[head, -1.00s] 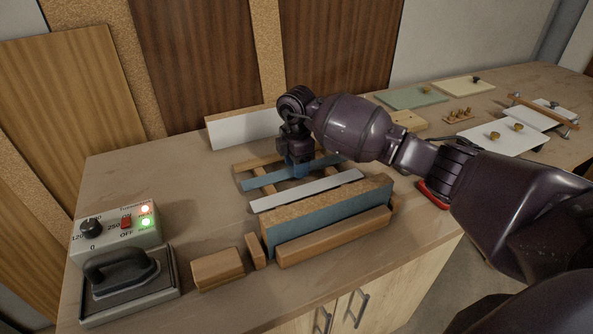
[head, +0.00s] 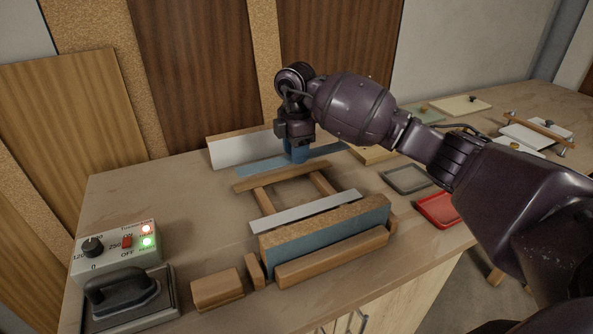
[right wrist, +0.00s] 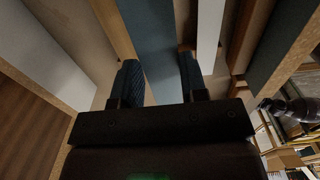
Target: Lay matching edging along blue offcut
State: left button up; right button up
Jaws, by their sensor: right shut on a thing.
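The blue offcut (head: 330,236) stands on edge at the bench front, its blue face towards me and its bare particleboard edge (head: 325,218) up. A wooden block (head: 333,259) lies along its front. My right gripper (head: 297,158) is shut on a long blue edging strip (head: 259,167) near its middle and holds it above the back of the wooden rack (head: 283,177). In the right wrist view the blue strip (right wrist: 152,45) runs between the two ribbed fingers (right wrist: 160,82). A white edging strip (head: 305,212) lies on the rack's front part. My left gripper is out of view.
An edging iron (head: 122,286) sits by a control box (head: 118,250) with lit lamps at the left. Small wooden blocks (head: 217,289) lie beside the offcut. A white-faced board (head: 238,150) stands behind. A red tray (head: 436,211) and grey tray (head: 407,179) are at right.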

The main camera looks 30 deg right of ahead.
notch_tip(320, 180, up, 9)
pick_arm(q)
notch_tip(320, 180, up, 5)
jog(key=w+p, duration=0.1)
jog(key=p, duration=0.3)
pick_arm(e)
send_near(330, 218)
notch_tip(330, 218, down, 4)
jog(key=b, duration=0.3)
jog(key=shift+f+b, duration=0.2)
jog(key=shift+b, duration=0.2)
jog(key=shift+f+b, duration=0.3)
jog(key=shift+f, duration=0.7)
jog(key=o, duration=0.5)
jog(key=shift+c, duration=0.2)
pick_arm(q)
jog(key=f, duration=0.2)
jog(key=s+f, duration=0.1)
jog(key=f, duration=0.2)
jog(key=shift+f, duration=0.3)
pick_arm(e)
jog(key=shift+o, duration=0.2)
